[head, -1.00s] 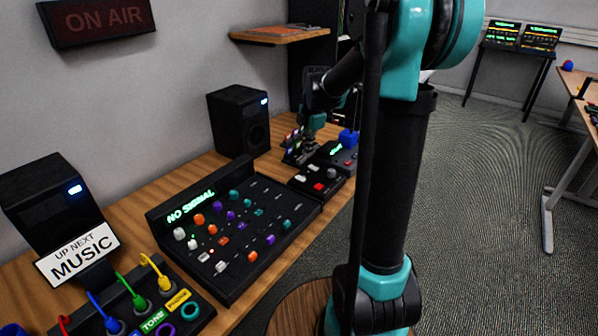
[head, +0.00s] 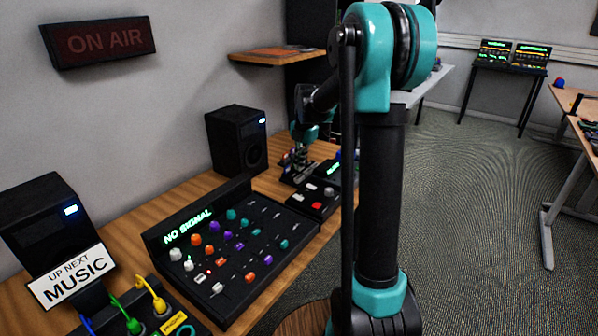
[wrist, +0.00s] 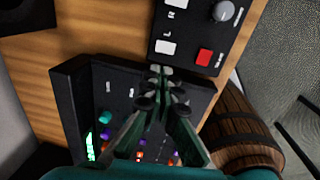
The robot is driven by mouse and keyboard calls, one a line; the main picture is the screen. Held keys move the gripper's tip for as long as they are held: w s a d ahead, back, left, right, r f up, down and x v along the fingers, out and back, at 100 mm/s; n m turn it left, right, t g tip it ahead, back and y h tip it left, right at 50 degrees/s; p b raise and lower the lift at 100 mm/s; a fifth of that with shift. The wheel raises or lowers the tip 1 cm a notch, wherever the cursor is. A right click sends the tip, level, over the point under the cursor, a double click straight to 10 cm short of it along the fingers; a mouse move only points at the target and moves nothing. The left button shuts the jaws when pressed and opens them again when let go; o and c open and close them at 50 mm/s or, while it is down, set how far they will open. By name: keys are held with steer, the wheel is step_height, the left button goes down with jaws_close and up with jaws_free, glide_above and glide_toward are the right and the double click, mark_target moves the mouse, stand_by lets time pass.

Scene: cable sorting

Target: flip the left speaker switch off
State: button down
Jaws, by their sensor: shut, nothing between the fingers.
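The speaker switch panel (head: 322,207) is a small black box on the wooden desk, and it also shows in the wrist view (wrist: 190,65). It carries a white switch marked L (wrist: 165,47), a white switch marked R (wrist: 175,3), a red button (wrist: 204,57) and a grey knob (wrist: 223,11). My gripper (wrist: 162,71) is shut and empty. Its fingertips are at the panel's near edge in the wrist view, just below the L switch. I cannot tell whether they touch the panel. In the head view my gripper (head: 299,172) is small and dark. The switch's position is unclear.
A mixing console (head: 230,245) with coloured knobs and a NO SIGNAL display lies beside the panel. Two black speakers (head: 237,140) (head: 42,215) stand along the wall. An UP NEXT MUSIC sign (head: 72,277) is at front left. A wooden barrel (wrist: 243,130) stands close by the desk.

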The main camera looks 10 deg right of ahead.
mark_target(296, 196)
steer(key=f, duration=0.8)
steer(key=w+a+f, duration=0.1)
steer(key=f, duration=0.3)
steer(key=shift+w+a+f, duration=0.1)
steer(key=shift+f, duration=0.25)
steer(key=shift+s+d+r, duration=0.15)
steer(key=shift+s+d, duration=0.4)
